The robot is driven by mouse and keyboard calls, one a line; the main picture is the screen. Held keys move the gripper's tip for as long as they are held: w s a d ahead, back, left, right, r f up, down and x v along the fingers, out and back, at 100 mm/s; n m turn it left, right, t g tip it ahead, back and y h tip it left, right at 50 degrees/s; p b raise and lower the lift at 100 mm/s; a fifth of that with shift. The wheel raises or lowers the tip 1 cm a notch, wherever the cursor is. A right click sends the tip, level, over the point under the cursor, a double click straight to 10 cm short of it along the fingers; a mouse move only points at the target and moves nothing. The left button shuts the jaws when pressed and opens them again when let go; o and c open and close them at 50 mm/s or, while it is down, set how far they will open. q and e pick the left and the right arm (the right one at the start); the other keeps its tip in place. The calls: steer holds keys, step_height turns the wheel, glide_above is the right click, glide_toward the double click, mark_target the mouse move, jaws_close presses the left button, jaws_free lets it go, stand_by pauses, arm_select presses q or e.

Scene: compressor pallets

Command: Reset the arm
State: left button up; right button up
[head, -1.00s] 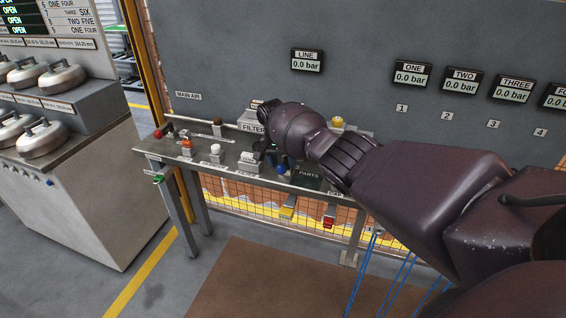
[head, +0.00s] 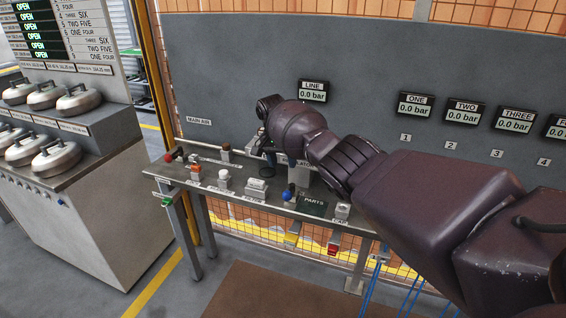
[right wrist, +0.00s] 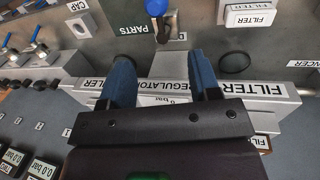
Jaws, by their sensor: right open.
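My right arm reaches in from the right in the head view, and its gripper (head: 268,154) is over the back of the narrow bench (head: 230,184). In the right wrist view the two blue fingers of this gripper (right wrist: 162,78) stand apart with nothing held between them. They are over a grey block labelled REGULATOR (right wrist: 168,86), with a FILTER label (right wrist: 258,90) to its right. I cannot tell whether the fingertips touch the block. My left gripper is not in view.
The bench carries a red knob (head: 169,157), a white button (head: 224,175), a blue knob (head: 289,192) and a PARTS plate (head: 313,204). A grey panel with a LINE gauge (head: 313,92) at 0.0 bar stands behind. A cabinet with lidded pots (head: 78,101) stands at left.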

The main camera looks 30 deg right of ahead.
steer(key=w+a+r+n+t, duration=0.8)
steer(key=w+a+n+t, duration=0.2)
steer(key=t, duration=0.2)
steer(key=s+a+f+n+t+y, duration=0.45)
steer(key=s+f, duration=0.45)
steer(key=s, duration=0.3)
steer(key=s+d+f+m+g+h, duration=0.1)
steer(key=s+f, duration=0.6)
steer(key=s, duration=0.6)
steer(key=s+d+f+m+g+h, duration=0.1)
steer(key=s+f, duration=0.6)
steer(key=s, duration=0.7)
steer(key=s+d+f+m+g+h, duration=0.1)
steer(key=s+d+f, duration=0.2)
steer(key=s, duration=1.1)
step_height(320, 180, down, 4)
steer(key=shift+s+r, duration=0.1)
steer(key=shift+s, duration=0.15)
steer(key=shift+m+g, duration=0.25)
